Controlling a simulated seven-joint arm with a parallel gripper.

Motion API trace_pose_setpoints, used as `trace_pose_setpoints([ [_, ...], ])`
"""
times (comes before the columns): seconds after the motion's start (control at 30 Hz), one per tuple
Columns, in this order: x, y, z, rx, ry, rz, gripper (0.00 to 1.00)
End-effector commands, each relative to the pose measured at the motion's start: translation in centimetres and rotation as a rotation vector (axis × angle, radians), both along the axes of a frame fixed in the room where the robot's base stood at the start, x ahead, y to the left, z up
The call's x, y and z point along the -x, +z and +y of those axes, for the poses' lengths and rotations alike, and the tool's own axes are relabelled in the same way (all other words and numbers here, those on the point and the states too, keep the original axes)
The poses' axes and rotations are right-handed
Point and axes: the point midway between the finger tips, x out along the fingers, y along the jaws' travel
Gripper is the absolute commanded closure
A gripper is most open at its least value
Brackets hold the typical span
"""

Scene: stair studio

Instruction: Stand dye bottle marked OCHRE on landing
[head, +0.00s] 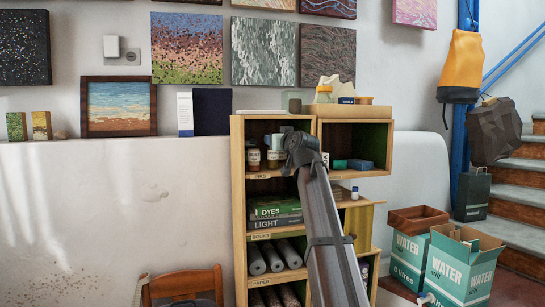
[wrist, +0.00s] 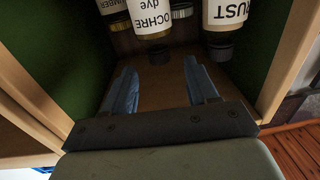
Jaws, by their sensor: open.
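The OCHRE dye bottle (wrist: 150,16) has a white label and a dark cap. It stands in the shelf compartment, inverted in the wrist view. My gripper (wrist: 162,88) is open and empty, its two blue-grey fingers apart over the wooden board. The bottle is ahead of the gap between them, and I see no grip on it. Stair treads (head: 521,165) rise at right; which surface is the landing I cannot tell.
The RUST bottle (wrist: 225,14) and UMBER bottle (wrist: 112,6) flank the OCHRE one closely. Green compartment walls (wrist: 55,55) stand on both sides. The wooden shelf unit (head: 238,190) holds books and paper rolls below. Water boxes (head: 463,265) stand on the floor at right.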

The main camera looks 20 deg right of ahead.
Motion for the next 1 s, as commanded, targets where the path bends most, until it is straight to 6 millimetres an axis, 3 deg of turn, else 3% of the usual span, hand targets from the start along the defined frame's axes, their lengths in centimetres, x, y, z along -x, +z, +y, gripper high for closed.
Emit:
trace_pose_setpoints([
  [0.03, -1.1, 0.2, 0.0, 0.000, 0.000, 0.000, 0.42],
  [0.37, -3.0, 0.1, 0.2, 0.000, 0.001, 0.000, 0.42],
  [0.7, -7.1, 0.2, 0.4, 0.000, 0.000, 0.000, 0.42],
  [1.0, -7.3, 0.1, 0.4, 0.000, 0.000, 0.000, 0.45],
])
